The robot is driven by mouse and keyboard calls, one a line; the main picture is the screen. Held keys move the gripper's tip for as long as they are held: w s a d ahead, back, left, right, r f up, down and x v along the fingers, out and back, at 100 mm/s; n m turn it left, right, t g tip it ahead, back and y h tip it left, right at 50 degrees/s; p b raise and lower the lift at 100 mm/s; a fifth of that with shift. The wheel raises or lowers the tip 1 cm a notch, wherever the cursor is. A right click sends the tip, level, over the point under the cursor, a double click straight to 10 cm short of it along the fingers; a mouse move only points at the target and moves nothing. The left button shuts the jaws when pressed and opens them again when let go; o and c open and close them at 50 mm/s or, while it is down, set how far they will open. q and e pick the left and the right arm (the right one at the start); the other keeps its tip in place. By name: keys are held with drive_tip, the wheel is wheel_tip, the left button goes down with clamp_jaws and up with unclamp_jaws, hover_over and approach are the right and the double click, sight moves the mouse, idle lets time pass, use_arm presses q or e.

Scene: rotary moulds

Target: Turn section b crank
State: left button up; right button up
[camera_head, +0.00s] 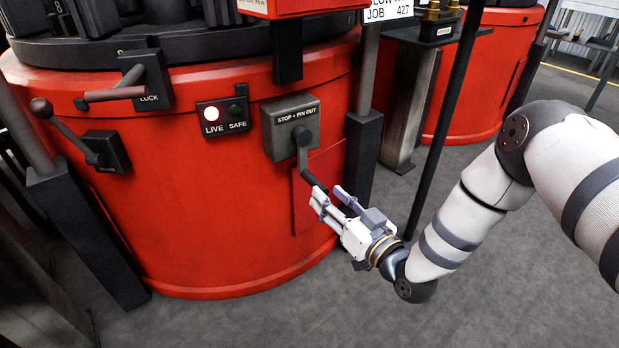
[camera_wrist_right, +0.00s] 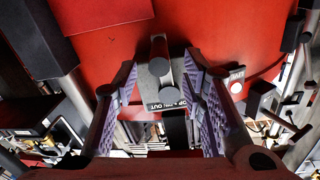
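The crank (camera_head: 303,155) sits on a grey box marked STOP + PIN OUT (camera_head: 291,127) on the red drum's front. Its arm hangs down and its dark handle points out toward my right gripper (camera_head: 333,194). No section b label is readable on it. The right gripper is open, its fingertips at the handle's outer end. In the right wrist view the crank (camera_wrist_right: 160,68) shows between the two spread purple-padded fingers (camera_wrist_right: 162,98), with a gap on both sides. My left gripper is not in view.
Left of the crank are a LIVE/SAFE lamp panel (camera_head: 223,115) with LIVE lit, a LOCK lever (camera_head: 116,95) and a ball-ended lever (camera_head: 66,130). A dark post (camera_head: 361,155) stands just right of the crank. A thin black pole (camera_head: 446,110) rises near my right arm. Grey floor is clear in front.

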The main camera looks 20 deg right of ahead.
sight(304, 173)
drive_tip(key=x, duration=0.2)
drive_tip(key=b+x, duration=0.1)
drive_tip(key=x, duration=0.2)
drive_tip(key=b+x, duration=0.1)
drive_tip(key=x, duration=0.1)
drive_tip(key=shift+w+f, duration=0.15)
drive_tip(key=shift+f, duration=0.15)
drive_tip(key=shift+w+a+r, duration=0.1)
drive_tip(key=shift+w+r, duration=0.05)
drive_tip(key=shift+w, duration=0.3)
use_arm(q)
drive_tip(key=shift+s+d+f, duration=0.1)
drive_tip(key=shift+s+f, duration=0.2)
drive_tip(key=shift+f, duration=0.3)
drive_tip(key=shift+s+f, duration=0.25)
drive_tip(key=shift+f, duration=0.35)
use_arm(e)
clamp_jaws()
